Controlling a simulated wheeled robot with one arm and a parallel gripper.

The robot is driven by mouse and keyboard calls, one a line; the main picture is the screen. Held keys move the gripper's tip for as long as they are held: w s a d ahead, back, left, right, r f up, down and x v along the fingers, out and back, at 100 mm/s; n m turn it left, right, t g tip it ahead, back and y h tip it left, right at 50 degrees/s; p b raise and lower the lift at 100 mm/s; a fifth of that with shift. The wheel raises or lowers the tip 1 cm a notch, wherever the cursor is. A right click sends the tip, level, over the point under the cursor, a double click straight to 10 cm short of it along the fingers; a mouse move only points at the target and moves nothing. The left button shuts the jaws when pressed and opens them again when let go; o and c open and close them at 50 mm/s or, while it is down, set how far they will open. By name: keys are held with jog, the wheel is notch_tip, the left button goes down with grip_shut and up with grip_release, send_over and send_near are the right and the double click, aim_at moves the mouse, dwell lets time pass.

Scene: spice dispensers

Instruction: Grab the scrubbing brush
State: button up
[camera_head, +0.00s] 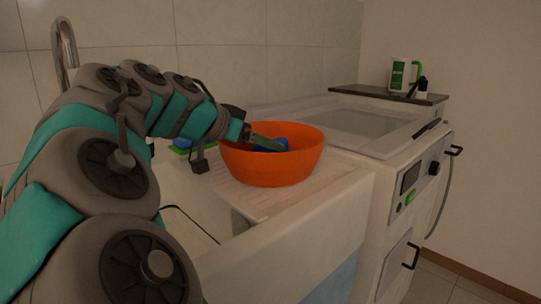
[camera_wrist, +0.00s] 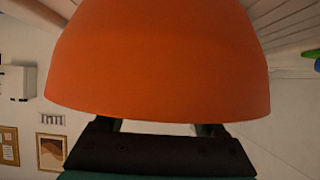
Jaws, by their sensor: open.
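A blue object (camera_head: 272,146), which may be the scrubbing brush, lies inside the orange bowl (camera_head: 273,168); only its top shows above the rim and I cannot make out its shape. My gripper (camera_head: 266,142) reaches over the bowl's left rim, with its fingers by the blue object. It is open; whether it touches the object is unclear. In the wrist view the bowl (camera_wrist: 160,60) fills the middle and hides my fingertips and whatever is between them.
The bowl stands on the ribbed drainboard (camera_head: 262,198) beside the sink. A green and blue item (camera_head: 184,147) lies behind my wrist. A faucet (camera_head: 65,50) rises at the left. A stove (camera_head: 365,128) stands to the right, with a green-and-white container (camera_head: 400,74) on the ledge behind.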

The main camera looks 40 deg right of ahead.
jog(key=x, duration=0.2)
jog(key=shift+d+f, duration=0.1)
jog(key=shift+d, duration=0.25)
grip_shut()
dwell(0.4)
